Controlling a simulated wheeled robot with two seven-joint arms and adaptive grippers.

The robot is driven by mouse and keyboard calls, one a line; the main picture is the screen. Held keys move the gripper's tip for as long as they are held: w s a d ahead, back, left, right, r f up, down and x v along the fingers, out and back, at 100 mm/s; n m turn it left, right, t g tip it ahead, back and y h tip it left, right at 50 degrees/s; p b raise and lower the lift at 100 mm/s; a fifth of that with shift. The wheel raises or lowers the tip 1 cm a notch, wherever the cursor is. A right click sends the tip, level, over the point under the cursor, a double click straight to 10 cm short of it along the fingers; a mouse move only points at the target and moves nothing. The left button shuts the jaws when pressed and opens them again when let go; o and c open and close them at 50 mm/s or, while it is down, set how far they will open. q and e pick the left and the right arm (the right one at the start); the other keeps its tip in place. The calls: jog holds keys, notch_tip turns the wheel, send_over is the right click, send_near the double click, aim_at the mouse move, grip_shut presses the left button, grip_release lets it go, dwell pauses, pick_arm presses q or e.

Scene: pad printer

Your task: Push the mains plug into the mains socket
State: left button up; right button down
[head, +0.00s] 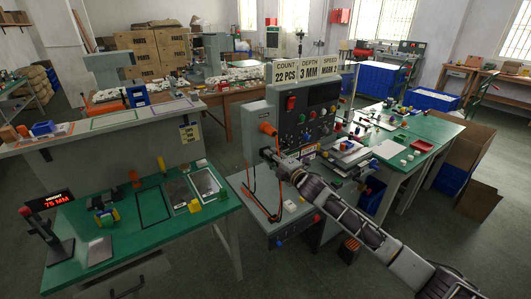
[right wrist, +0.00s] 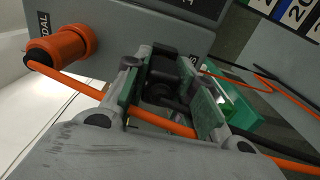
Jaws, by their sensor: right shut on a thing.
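My right gripper (head: 272,156) is at the front of the grey pad printer (head: 254,112), below an orange round connector (head: 268,128). In the right wrist view its green-padded fingers (right wrist: 172,98) are shut on a dark thing between them, taken to be the mains plug (right wrist: 160,92); its outline is mostly hidden. The mains socket cannot be made out; the gripper hides the panel there. Whether the plug touches the socket cannot be told. My left gripper is not seen.
Loose orange cable (head: 262,208) hangs in front of the printer. A green bench (head: 110,215) with fixtures stands left, another green-topped table (head: 432,135) right. A cardboard box (head: 470,165) stands far right.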

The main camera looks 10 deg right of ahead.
jog(key=shift+w+r, duration=0.1)
jog(key=shift+w, duration=0.2)
jog(key=c, duration=1.5)
grip_release()
jog(key=shift+c, duration=0.2)
jog(key=o, duration=0.4)
jog(key=shift+w+a, duration=0.15)
jog(key=shift+o, duration=0.2)
jog(key=shift+s, duration=0.2)
jog(key=shift+p+v, duration=0.75)
jog(key=shift+v, duration=2.15)
